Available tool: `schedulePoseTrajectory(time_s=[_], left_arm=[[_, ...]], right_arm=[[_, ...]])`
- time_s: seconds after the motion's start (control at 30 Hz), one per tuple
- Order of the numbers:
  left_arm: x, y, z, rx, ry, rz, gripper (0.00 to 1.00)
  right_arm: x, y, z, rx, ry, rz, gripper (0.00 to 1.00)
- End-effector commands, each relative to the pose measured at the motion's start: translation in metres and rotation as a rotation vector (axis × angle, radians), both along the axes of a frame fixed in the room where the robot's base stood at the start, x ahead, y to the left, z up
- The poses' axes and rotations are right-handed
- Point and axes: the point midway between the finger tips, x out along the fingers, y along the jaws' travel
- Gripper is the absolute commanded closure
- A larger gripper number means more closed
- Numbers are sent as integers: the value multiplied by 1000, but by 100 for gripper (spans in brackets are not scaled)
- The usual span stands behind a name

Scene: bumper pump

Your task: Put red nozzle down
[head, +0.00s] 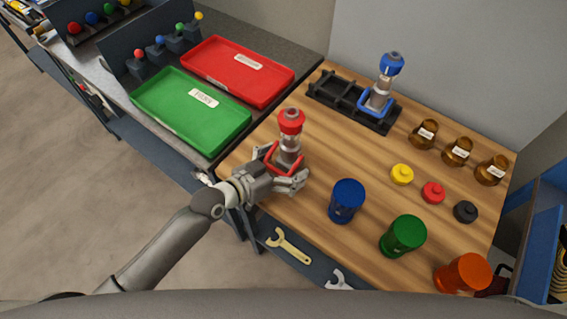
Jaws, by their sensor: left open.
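The red nozzle (290,121) is the red-topped pump piece with a clear and grey body and a red loop-shaped base. It stands upright on the left part of the wooden table (330,110). My left gripper (281,172) is open around or beside its lower part; whether the fingers touch it I cannot tell. The fingers partly hide the base. My right gripper is not in view.
A blue pump (382,85) stands in a black rack (330,91) behind. Blue (346,201), green (402,236) and orange (462,273) cups stand right, with small caps and brown bottles beyond. Red (238,71) and green (190,111) trays lie left. Bare wood lies between rack and nozzle.

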Motion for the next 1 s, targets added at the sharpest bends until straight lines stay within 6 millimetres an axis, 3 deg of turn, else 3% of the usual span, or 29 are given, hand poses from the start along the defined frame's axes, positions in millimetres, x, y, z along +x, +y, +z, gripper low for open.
schedulePoseTrajectory(time_s=[0.17, 0.7, 1.0], left_arm=[[-5, 6, 3, 0, 1, 1, 4], [-68, 73, 35, 1, 1, 0, 4], [-77, 83, 43, -1, 1, -2, 4]], right_arm=[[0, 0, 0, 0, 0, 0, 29], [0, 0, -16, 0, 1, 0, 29], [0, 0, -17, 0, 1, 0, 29]])
